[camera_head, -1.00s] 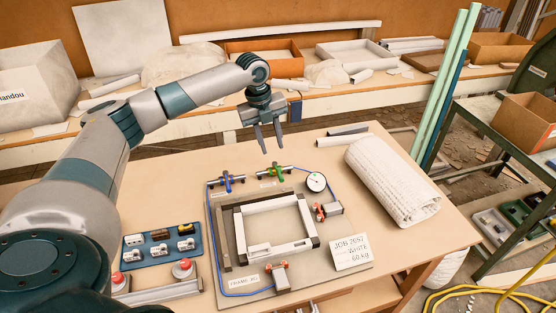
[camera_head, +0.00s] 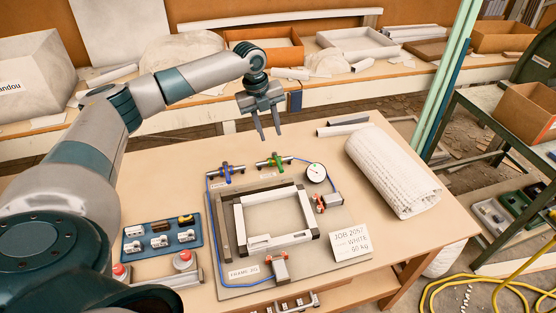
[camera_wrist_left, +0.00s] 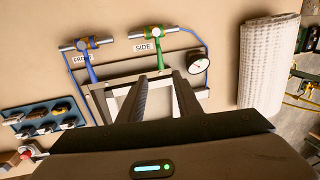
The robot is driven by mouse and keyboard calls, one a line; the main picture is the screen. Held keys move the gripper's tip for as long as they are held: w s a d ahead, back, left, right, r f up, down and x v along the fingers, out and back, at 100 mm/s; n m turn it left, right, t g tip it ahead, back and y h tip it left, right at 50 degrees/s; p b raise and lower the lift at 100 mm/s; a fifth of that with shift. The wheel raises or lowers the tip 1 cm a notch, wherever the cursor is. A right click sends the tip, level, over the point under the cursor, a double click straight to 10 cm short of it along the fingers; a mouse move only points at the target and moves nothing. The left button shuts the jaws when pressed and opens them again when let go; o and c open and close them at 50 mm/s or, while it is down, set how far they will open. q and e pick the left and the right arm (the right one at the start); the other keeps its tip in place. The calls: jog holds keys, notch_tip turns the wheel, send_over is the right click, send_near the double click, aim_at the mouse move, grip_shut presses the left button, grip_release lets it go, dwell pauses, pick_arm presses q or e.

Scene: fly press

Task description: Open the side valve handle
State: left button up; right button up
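The side valve (camera_head: 272,161) has a green handle on a short metal pipe at the back of the frame fixture. In the left wrist view the green handle (camera_wrist_left: 159,50) hangs from its pipe beside a "SIDE" label (camera_wrist_left: 145,47), crosswise to the pipe. My left gripper (camera_head: 271,137) is open and empty, its fingers pointing down, and it appears just behind and above the valve in the head view. In the left wrist view its fingers (camera_wrist_left: 168,73) are apart, with the green handle ahead between their tips. No contact shows. My right gripper is not in view.
A blue-handled valve (camera_head: 226,170) sits left of the green one, labelled "FRONT" in the wrist view. A dial gauge (camera_head: 315,172) stands to the right. The white frame (camera_head: 309,208), a rolled white cloth (camera_head: 393,172) and a blue tray (camera_head: 143,252) share the table.

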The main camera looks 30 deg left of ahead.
aim_at(279, 164)
pick_arm(q)
jog(key=f+p, duration=0.1)
jog(key=f, duration=0.3)
jog(key=w+d+f+p, duration=0.1)
jog(key=f, duration=0.4)
jog(key=w+f+p, duration=0.1)
jog(key=f, duration=0.4)
jog(key=shift+w+d+f+p, duration=0.1)
jog(key=shift+d+f+p, duration=0.1)
jog(key=shift+d+p, duration=0.15)
grip_shut()
